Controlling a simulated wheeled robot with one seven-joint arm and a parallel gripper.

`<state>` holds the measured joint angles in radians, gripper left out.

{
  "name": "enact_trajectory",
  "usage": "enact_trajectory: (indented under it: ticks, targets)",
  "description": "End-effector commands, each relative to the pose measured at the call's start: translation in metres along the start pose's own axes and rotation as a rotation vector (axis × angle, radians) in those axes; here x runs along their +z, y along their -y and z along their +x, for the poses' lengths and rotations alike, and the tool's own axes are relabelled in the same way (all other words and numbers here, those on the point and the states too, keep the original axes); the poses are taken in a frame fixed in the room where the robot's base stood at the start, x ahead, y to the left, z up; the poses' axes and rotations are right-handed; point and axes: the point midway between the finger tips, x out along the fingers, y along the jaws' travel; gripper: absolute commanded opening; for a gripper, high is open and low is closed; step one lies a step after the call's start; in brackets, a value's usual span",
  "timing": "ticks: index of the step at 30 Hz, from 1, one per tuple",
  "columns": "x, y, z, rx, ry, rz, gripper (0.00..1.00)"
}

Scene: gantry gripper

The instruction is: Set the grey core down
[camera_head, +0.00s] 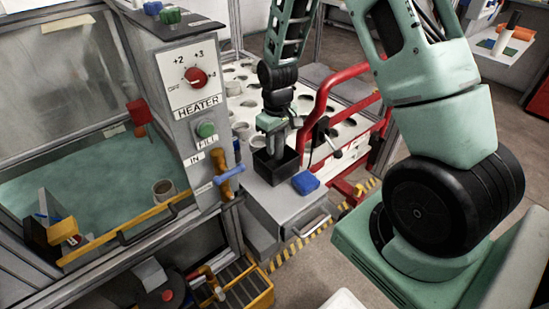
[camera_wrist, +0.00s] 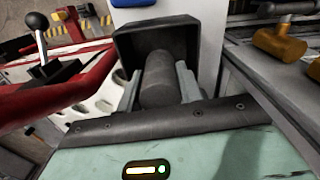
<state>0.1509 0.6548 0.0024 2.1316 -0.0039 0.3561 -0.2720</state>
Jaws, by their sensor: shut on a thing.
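My gripper (camera_head: 279,143) points down at the open black box (camera_head: 276,170) on the grey cabinet. In the wrist view its two fingers (camera_wrist: 159,84) are shut on the grey core (camera_wrist: 158,78), a dark grey cylinder. The black box also shows in the wrist view (camera_wrist: 125,42), with its wall around the far end of the core. The core's lower end is hidden, so I cannot tell if it touches the box floor.
A blue block (camera_head: 306,182) lies beside the box on the grey cabinet (camera_head: 290,208). A red tubular frame (camera_head: 322,98) and a white rack with round holes stand close behind. The heater panel (camera_head: 197,90) with its blue-handled valve (camera_head: 229,175) is on the left.

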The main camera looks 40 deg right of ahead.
Motion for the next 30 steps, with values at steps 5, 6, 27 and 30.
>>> enact_trajectory:
  ticks: [5, 6, 27, 30]
  targets:
    - [0.000, 0.000, 0.019, 0.000, 0.000, 0.000, 0.16]
    - [0.000, 0.000, 0.021, 0.000, -0.001, 0.000, 0.16]
    - [0.000, 0.000, 0.059, 0.000, -0.001, 0.000, 0.45]
    - [0.000, 0.000, 0.059, 0.000, -0.001, 0.000, 0.58]
